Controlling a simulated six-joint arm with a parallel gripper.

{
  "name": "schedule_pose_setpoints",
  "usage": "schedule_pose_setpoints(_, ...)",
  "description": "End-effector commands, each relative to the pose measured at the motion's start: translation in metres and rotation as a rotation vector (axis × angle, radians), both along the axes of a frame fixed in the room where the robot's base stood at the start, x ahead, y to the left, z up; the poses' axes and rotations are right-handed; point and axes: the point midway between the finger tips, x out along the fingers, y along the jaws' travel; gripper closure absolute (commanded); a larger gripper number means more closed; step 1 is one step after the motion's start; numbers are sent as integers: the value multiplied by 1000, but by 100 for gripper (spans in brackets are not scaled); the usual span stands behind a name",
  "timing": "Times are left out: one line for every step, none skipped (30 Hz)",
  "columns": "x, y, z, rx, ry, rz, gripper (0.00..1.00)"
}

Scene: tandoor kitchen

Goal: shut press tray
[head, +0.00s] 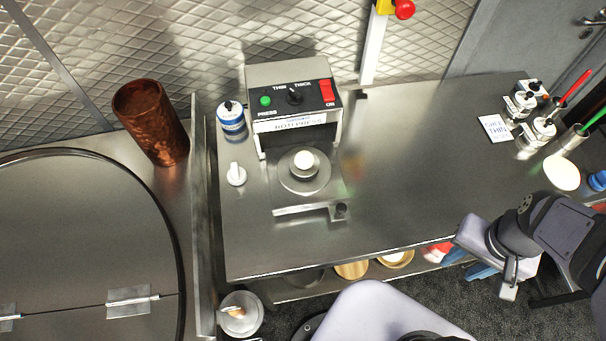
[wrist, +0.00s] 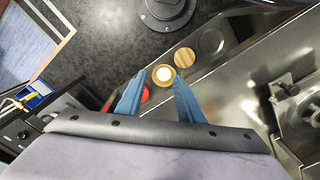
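The roti press (head: 294,95) stands on the steel counter with its control panel facing out. Its press tray (head: 290,210) is pulled out at the front, with a dark knob (head: 341,210) at its right corner. A white dough ball (head: 304,161) sits on the tray's round plate. Part of the tray also shows at the right edge of the wrist view (wrist: 290,98). My gripper (head: 468,263) is off the counter's front edge, right of and apart from the tray. In the wrist view its blue fingers (wrist: 158,108) are spread with nothing held.
A blue-and-white can (head: 232,121) and a small white-topped item (head: 236,174) stand left of the press. Labelled containers (head: 537,133) and utensils stand at the far right. Wooden bowls (head: 352,270) sit on a shelf below. The counter right of the press is clear.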

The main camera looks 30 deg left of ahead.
Motion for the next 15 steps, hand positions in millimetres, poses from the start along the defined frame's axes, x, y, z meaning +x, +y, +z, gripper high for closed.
schedule_pose_setpoints(0,2,0,0,0,10,79)
schedule_pose_setpoints(0,4,0,0,0,18,86)
schedule_pose_setpoints(0,7,0,0,0,33,95)
schedule_pose_setpoints(0,11,0,0,0,49,100)
schedule_pose_setpoints(-1,15,0,0,0,68,100)
schedule_pose_setpoints(-1,22,-1,0,1,99,100)
schedule_pose_setpoints(-2,27,-1,0,2,126,100)
schedule_pose_setpoints(-3,34,-2,0,4,156,100)
schedule_pose_setpoints(-6,44,-2,-1,6,201,100)
schedule_pose_setpoints(-8,52,-3,-1,9,238,100)
schedule_pose_setpoints(-10,60,-4,-2,12,278,100)
schedule_pose_setpoints(-15,71,-5,-3,16,334,100)
schedule_pose_setpoints(-19,80,-6,-4,19,377,100)
schedule_pose_setpoints(-23,88,-7,-5,23,421,100)
schedule_pose_setpoints(-28,100,-8,-6,26,480,100)
